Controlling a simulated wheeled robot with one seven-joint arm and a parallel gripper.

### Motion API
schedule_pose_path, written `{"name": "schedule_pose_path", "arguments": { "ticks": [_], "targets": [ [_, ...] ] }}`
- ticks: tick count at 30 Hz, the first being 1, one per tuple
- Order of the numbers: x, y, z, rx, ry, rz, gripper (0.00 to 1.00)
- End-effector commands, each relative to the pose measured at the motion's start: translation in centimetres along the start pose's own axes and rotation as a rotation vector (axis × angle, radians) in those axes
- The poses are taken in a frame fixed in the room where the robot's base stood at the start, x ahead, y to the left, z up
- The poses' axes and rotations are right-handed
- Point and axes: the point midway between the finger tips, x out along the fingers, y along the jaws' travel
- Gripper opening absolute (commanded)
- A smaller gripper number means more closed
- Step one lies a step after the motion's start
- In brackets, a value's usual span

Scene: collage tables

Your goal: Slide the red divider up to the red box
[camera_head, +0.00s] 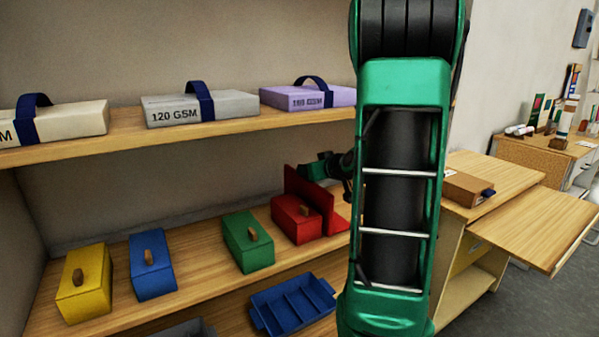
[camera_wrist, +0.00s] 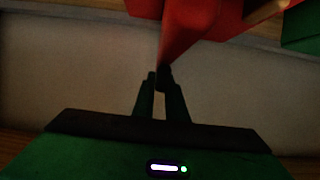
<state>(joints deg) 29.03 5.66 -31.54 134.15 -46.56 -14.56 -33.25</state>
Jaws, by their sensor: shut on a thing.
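The red divider (camera_head: 325,204) is an upright red plate with a flat foot, on the lower shelf. It stands along the right side of the red box (camera_head: 291,226), which has a wooden knob. I see no clear gap between them, but cannot tell whether they touch. My gripper (camera_head: 312,170) is at the divider's upper edge, partly hidden behind my arm. In the wrist view, my gripper (camera_wrist: 161,76) is shut on the edge of the red divider (camera_wrist: 186,38). The wooden knob of the red box (camera_wrist: 265,10) shows at the top.
A green box (camera_head: 248,242), a blue box (camera_head: 152,265) and a yellow box (camera_head: 83,284) stand left on the same shelf. A blue compartment tray (camera_head: 293,304) lies below. The upper shelf (camera_head: 130,130) with paper packs overhangs. My arm hides the shelf's right end.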

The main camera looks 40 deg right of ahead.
Motion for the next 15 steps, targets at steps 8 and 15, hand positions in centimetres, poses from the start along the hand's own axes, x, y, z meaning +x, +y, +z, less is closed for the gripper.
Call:
{"name": "schedule_pose_path", "arguments": {
  "ticks": [8,15],
  "targets": [
    [0.05,0.03,-0.41,-0.002,0.009,0.002,0.0],
    [0.05,0.02,-0.42,-0.002,0.009,0.001,0.31]
  ]
}}
